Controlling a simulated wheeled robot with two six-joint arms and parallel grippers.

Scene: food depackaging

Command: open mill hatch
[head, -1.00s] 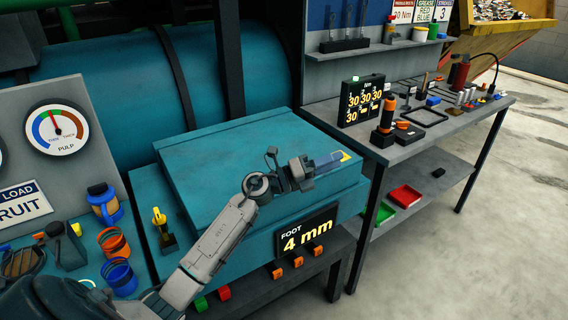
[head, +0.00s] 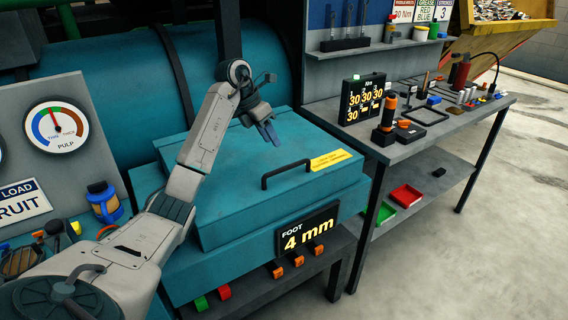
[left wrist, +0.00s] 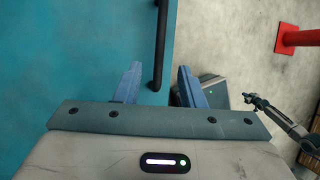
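The mill hatch (head: 235,185) is a flat teal lid lying shut on the teal housing. It has a black bar handle (head: 286,172) near a yellow label (head: 330,160). My left gripper (head: 269,134) hangs above the back part of the lid, fingers downward, behind and apart from the handle. In the left wrist view its two blue fingers (left wrist: 158,86) are spread with nothing held. The handle (left wrist: 161,45) appears there between and beyond the fingertips. A grey arm, apparently my right, ends at a small gripper (left wrist: 250,100); its fingers are too small to read.
A workbench (head: 425,138) with tools and a torque display (head: 364,99) stands close on the right. A pulp gauge (head: 57,127) is at left. The floor at far right is clear.

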